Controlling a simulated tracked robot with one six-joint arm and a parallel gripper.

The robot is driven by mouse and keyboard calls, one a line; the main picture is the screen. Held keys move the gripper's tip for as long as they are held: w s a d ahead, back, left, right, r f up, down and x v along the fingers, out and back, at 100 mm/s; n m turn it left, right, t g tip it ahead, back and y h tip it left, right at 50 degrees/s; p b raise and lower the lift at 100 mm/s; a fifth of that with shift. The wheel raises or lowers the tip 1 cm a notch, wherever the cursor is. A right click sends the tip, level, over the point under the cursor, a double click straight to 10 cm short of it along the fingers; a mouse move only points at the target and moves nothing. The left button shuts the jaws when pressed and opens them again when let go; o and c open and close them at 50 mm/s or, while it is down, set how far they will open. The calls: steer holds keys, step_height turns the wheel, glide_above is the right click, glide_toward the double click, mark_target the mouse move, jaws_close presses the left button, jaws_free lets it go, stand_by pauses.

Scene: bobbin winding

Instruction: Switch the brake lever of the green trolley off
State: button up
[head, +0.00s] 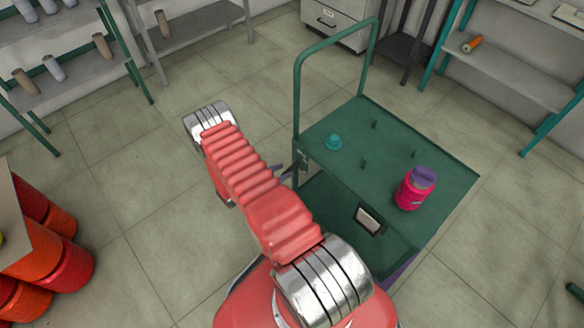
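The green trolley (335,180) stands right of centre in the head view, with its tall push handle at the far left end. A small dark fitting (302,160) sits on its left side, near the foot of the handle; it may be the brake lever, but its setting cannot be read. My red arm reaches up from the bottom, bends at a silver joint and hides part of the trolley's left side. A bit of what looks like my gripper (286,172) shows between the arm and that fitting. Its fingers are mostly hidden, and whether it touches the fitting is unclear.
Red-orange drums (66,264) stand at left. Shelves with bobbins line the back. The tiled floor left of the trolley is open.

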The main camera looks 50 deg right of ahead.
mark_target(291, 168)
steer(key=x, duration=0.6)
steer(key=shift+c, duration=0.5)
jaws_close()
